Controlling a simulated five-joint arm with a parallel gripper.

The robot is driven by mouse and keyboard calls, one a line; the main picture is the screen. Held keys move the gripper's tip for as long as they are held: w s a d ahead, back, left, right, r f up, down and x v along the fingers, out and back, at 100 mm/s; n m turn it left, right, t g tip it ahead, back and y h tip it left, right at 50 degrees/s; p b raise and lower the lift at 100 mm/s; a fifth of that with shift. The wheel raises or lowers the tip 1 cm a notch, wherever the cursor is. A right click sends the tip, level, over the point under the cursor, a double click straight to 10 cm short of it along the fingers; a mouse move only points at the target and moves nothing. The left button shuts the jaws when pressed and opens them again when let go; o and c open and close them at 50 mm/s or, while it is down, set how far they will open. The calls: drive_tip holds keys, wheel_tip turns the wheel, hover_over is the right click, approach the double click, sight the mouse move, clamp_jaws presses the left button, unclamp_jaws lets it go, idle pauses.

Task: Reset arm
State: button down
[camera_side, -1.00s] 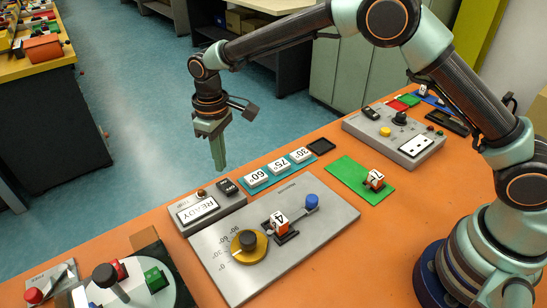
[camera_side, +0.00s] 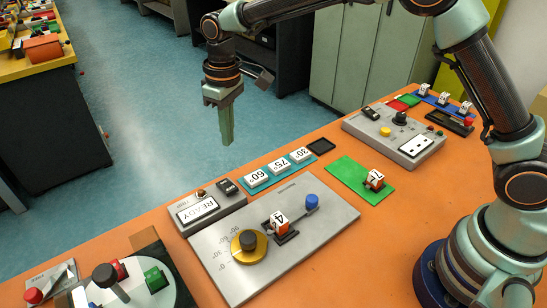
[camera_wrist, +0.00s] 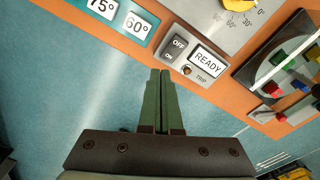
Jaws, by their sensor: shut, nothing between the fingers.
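My gripper (camera_side: 228,142) is shut and empty, hanging fingers down in the air beyond the table's far edge. In the wrist view its two green fingers (camera_wrist: 161,72) lie together and point toward the READY box. The grey gate panel (camera_side: 225,272) has a yellow dial with a black knob (camera_side: 248,240), an orange-and-white block marked 4 (camera_side: 279,222) in a dark holder, and a blue knob (camera_side: 312,201). The READY box (camera_side: 199,209) stands at the panel's far-left side, with a switch and a TRIP button (camera_wrist: 187,70).
Tiles marked 60°, 75° and 30° (camera_side: 278,170) sit on a teal strip by the far edge. A control box (camera_side: 393,138) stands at the back right, a round fixture (camera_side: 130,283) at front left. Blue floor lies beyond the table.

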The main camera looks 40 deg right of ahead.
drive_tip(key=s+d+r+m+t, duration=0.4)
drive_tip(key=s+d+r, duration=0.85)
drive_tip(key=d, duration=0.35)
drive_tip(key=s+d+f+m+t, duration=0.1)
drive_tip(key=s+d+f, duration=0.1)
drive_tip(key=s, duration=0.5)
drive_tip(key=shift+d+f, duration=0.2)
drive_tip(key=shift+d, duration=0.7)
